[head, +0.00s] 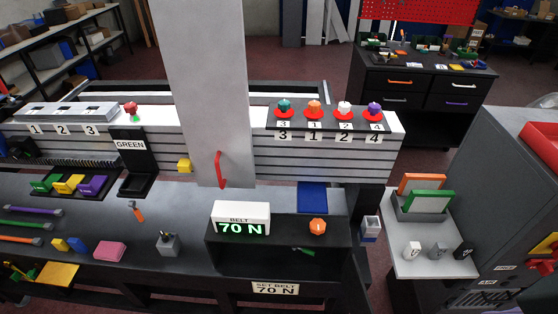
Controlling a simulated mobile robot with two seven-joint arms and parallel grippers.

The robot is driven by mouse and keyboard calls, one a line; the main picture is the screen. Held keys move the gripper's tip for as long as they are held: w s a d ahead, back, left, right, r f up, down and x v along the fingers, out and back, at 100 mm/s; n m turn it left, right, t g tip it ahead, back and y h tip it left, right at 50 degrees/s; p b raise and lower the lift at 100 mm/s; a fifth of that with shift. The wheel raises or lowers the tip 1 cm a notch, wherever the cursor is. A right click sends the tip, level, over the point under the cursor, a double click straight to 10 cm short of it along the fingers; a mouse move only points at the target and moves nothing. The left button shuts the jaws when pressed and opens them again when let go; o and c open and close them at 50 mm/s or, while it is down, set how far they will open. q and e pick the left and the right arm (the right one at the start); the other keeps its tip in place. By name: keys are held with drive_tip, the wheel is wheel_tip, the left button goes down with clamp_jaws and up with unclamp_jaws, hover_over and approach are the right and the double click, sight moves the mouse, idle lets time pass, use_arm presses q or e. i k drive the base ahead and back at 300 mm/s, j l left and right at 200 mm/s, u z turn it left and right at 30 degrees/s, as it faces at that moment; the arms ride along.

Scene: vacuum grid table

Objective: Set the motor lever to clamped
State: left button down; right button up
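No lever carries a readable motor label. A small green lever (303,250) lies low inside a black open-fronted housing (228,255), below an orange knob (318,227); I cannot tell its setting. A red handle (220,169) hangs on the tall grey panel, and a small orange-tipped lever (136,210) stands on the bench to the left. Neither of my grippers is in view.
The tall grey panel (203,75) stands in the middle and hides part of the white-topped table (150,112). Numbered coloured knobs (314,107) sit at its right. A pink block (109,251) and a grey block (168,244) lie on the bench (190,212). A white side shelf (430,264) stands right.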

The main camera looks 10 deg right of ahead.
sight(309, 252)
drive_tip(key=l+z, duration=0.2)
drive_tip(key=z, duration=0.3)
drive_tip(key=j+z, duration=0.5)
drive_tip(key=j, duration=0.35)
